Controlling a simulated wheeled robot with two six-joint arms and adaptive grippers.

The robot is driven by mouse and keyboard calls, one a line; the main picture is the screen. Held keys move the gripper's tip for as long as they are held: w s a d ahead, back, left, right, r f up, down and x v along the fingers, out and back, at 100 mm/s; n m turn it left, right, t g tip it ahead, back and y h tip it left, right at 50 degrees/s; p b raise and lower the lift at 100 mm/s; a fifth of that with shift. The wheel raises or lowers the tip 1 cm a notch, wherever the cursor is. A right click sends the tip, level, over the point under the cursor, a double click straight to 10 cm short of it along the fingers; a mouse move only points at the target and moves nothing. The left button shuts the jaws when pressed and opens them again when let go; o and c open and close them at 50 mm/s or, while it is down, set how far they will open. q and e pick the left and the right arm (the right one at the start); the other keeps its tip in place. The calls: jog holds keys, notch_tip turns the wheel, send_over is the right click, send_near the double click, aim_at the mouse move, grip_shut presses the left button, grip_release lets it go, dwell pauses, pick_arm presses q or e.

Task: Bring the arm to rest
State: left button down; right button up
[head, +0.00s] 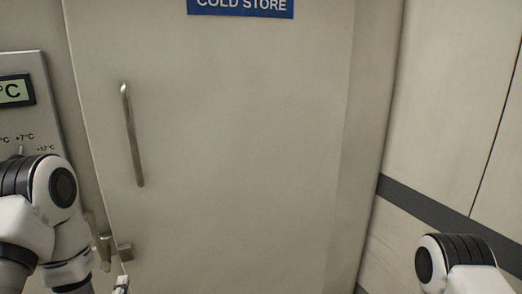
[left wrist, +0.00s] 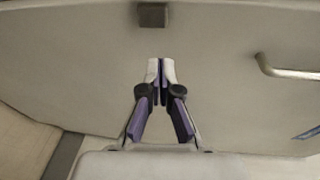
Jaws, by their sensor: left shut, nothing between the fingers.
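My left arm comes in at the left edge of the head view, bent beside the cold store door. A small part of my left gripper (head: 121,285) shows at the bottom edge of the head view, below a small metal block on the door. In the left wrist view my left gripper (left wrist: 161,66) has its fingertips together with nothing between them, in front of the pale door surface. My right arm shows at the lower right of the head view, but its gripper is out of the picture.
The pale cold store door (head: 240,130) fills the middle, with a vertical handle (head: 132,135) and a blue sign (head: 240,6). A latch (head: 105,248) sits at its lower left. A temperature panel (head: 25,100) is on the left. A wall with a dark band (head: 430,208) stands right.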

pick_arm(q)
jog(key=s+d+f+g+h, duration=0.1)
jog(key=s+d+f+g, duration=0.15)
jog(key=f, duration=0.45)
jog(key=s+d+f+g+h, duration=0.2)
jog(key=s+f, duration=0.1)
jog(key=f, duration=0.5)
jog(key=s+d+f+n+g+h, duration=0.1)
jog(key=s+d+f+n+g, duration=0.1)
jog(key=s, duration=0.5)
jog(key=s+d+f+n+g+h, duration=0.1)
jog(key=s+d+f+n+g, duration=0.1)
jog(key=s+f+n+g, duration=0.3)
jog(key=s+d+f+n+g+h, duration=0.1)
jog(key=s+f+n+g, duration=0.3)
jog(key=s+n, duration=0.4)
jog(key=shift+s+d+f+b, duration=0.35)
jog(key=shift+s+d+f, duration=0.1)
jog(key=shift+d+f, duration=0.2)
